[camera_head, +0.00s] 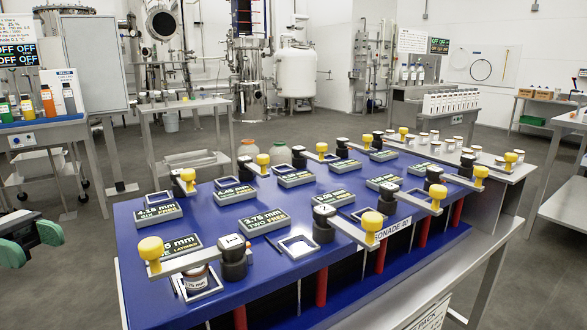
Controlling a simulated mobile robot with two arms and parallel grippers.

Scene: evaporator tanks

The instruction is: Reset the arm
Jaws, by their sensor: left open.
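My left gripper (31,240) is at the left edge of the head view, left of the blue bench (140,290). Its two dark green fingers are apart, with nothing seen between them. It hangs over the floor, clear of the bench. Only its end shows; most of the arm is out of frame. My right gripper is not in view.
The bench carries several yellow-knobbed metal levers (190,262), black posts (234,258) and size plates such as 3.75 mm (264,221). Jars stand on the metal shelf at its far right. Grey floor (50,285) is free at left.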

